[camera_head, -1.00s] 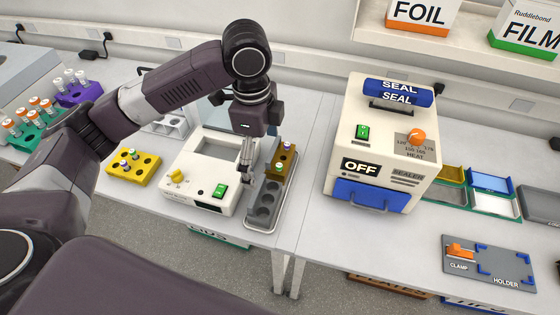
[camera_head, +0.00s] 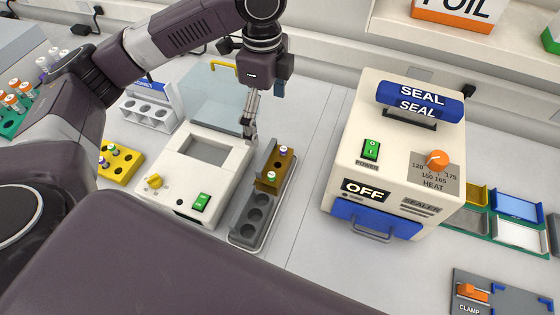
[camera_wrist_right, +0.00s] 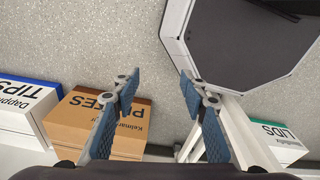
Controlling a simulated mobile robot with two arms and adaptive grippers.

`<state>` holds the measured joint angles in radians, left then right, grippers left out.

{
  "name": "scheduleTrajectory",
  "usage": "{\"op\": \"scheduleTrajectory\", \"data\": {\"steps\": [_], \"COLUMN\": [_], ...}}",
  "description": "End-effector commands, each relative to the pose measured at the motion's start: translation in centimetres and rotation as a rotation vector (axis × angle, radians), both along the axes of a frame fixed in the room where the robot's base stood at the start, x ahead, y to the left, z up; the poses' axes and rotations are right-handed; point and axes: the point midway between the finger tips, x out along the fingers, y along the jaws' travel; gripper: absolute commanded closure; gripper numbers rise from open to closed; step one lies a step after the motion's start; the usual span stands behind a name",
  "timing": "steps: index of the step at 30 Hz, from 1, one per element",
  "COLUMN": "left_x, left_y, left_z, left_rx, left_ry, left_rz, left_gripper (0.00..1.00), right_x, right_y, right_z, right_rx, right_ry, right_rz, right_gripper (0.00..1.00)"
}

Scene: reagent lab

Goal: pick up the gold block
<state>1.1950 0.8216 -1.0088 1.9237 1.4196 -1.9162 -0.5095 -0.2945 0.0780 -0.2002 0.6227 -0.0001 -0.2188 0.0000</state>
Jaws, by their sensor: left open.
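The gold block (camera_head: 267,186) sits in the rear half of a narrow grey tray (camera_head: 286,190). It holds a purple-capped vial (camera_head: 283,151) and a green-capped vial (camera_head: 271,176). A grey block (camera_head: 250,219) with empty round wells is in front of it in the same tray. My left gripper (camera_head: 248,132) is open and empty, pointing down behind and left of the gold block, apart from it. My right gripper (camera_wrist_right: 158,92) is open and empty in the right wrist view, above the floor, away from the blocks.
A white heater-like device (camera_head: 185,180) with a green switch stands just left of the tray. The sealer (camera_head: 400,160) stands to the right, with clear bench between. A white rack (camera_head: 150,112) and yellow rack (camera_head: 122,163) are at left.

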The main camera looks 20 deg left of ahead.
Motion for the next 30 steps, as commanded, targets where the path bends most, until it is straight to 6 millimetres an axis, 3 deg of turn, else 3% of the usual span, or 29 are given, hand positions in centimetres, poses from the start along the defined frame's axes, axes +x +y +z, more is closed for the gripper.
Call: {"op": "scheduleTrajectory", "data": {"steps": [1,16,23,30], "left_x": [0.0,0.0,-0.1,-0.4], "left_y": [0.0,0.0,0.0,0.1], "left_z": [-1.1,-6.5,-7.7,-10.3], "left_rx": [0.000,0.000,0.000,0.002], "left_ry": [0.000,0.000,0.003,0.003], "left_rz": [0.000,0.000,0.000,0.000], "left_gripper": [0.00,0.00,0.00,0.00], "right_x": [-0.3,-1.5,-0.7,-0.6], "right_y": [0.0,-0.4,-0.3,-0.3], "right_z": [-1.1,-6.6,-6.6,-5.8], "right_rx": [-0.001,-0.005,-0.004,-0.004], "right_ry": [0.004,0.021,0.009,0.007], "right_rz": [0.000,0.001,0.001,0.001], "right_gripper": [0.60,0.60,0.60,0.60]}}
